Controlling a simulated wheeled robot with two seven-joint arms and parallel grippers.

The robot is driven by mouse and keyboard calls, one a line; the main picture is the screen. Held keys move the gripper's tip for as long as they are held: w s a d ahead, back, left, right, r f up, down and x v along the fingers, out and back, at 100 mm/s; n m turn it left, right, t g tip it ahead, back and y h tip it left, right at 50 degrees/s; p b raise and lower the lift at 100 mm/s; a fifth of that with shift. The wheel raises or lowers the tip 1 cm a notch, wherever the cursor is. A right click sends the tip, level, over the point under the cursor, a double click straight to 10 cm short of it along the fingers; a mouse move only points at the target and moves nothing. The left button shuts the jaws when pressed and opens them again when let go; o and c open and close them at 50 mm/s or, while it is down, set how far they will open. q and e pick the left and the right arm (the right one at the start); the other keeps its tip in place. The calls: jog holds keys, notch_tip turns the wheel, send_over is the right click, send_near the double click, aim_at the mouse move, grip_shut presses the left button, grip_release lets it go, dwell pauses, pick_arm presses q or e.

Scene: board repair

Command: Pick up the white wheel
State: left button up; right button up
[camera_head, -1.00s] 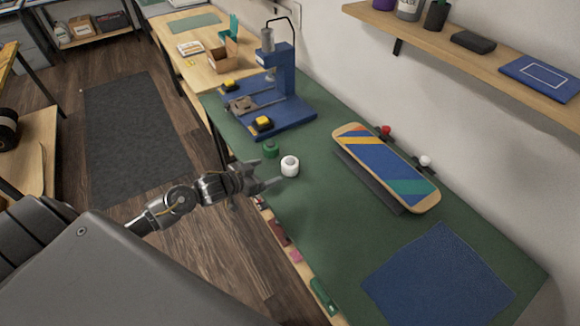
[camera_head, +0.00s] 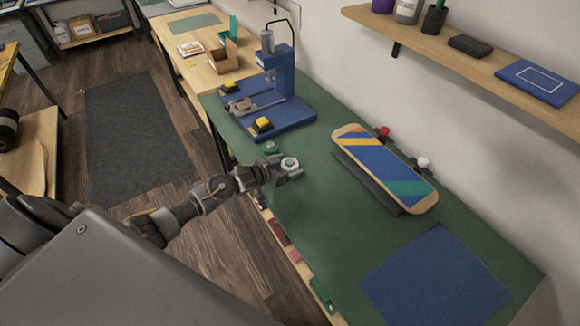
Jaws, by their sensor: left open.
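The white wheel (camera_head: 290,163) stands on the green mat of the workbench, near its left edge. My left gripper (camera_head: 288,169) is at the wheel, with its fingers open low around it. The gripper hides the wheel's lower part, and I cannot tell whether a finger touches it. A green wheel (camera_head: 270,147) sits just behind the white one. My right gripper is not in view.
A skateboard deck (camera_head: 385,167) rests on a dark stand to the right, with a red wheel (camera_head: 384,132) and another white wheel (camera_head: 423,162) behind it. A blue press (camera_head: 285,85) stands at the back. A blue mat (camera_head: 437,282) lies in front, clear.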

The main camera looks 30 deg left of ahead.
pick_arm(q)
jog(key=shift+w, duration=0.2)
jog(key=shift+f, duration=0.1)
jog(key=c, duration=1.1)
jog(key=shift+c, duration=0.3)
jog(key=shift+r, duration=0.2)
